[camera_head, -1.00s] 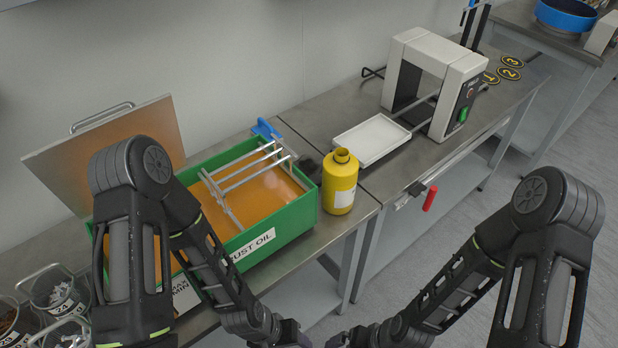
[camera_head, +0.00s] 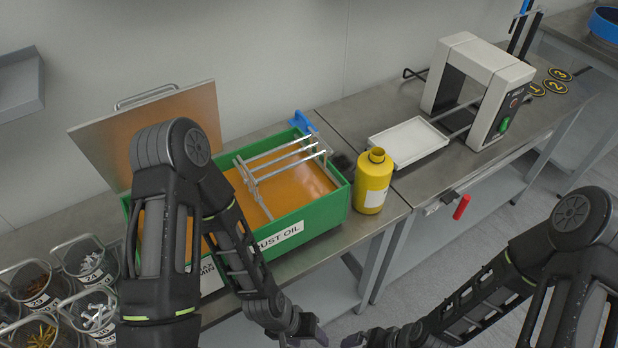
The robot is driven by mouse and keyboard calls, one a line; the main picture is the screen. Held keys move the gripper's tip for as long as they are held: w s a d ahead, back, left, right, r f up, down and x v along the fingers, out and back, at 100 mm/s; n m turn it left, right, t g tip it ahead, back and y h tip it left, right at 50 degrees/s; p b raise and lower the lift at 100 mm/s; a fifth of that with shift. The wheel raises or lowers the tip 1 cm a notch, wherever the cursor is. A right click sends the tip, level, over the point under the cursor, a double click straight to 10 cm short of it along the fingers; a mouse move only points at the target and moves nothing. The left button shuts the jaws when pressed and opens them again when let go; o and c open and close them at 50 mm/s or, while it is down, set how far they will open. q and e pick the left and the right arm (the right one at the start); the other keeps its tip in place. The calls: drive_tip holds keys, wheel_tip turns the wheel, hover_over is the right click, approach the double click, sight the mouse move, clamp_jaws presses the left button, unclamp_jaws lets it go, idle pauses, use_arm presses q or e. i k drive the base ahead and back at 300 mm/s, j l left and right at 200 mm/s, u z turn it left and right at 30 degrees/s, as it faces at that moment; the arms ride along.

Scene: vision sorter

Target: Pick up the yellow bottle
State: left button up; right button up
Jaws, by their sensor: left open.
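The yellow bottle (camera_head: 372,183) stands upright on the grey bench near its front edge, just right of the green tank. Its mouth looks open and a white label shows low on its side. My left gripper (camera_head: 307,330) is at the bottom of the picture, below and in front of the bench edge, apart from the bottle. It is open and I see nothing in it. My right gripper (camera_head: 358,340) shows only in part at the bottom edge, and its jaws cannot be made out.
The green tank (camera_head: 318,219) of orange liquid carries a metal rack (camera_head: 283,160); its lid (camera_head: 100,140) leans behind. A white tray (camera_head: 408,143) and a white arch-shaped machine (camera_head: 483,62) stand to the right. Baskets of small parts (camera_head: 88,262) are at lower left.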

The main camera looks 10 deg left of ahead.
sight(373, 167)
drive_tip(key=l+u, duration=0.25)
drive_tip(key=l, duration=0.15)
drive_tip(key=k+l+u, duration=0.1)
drive_tip(key=l+u, duration=0.15)
drive_tip(key=k+l+u, duration=0.1)
drive_tip(key=l+u, duration=0.2)
drive_tip(key=l, duration=0.2)
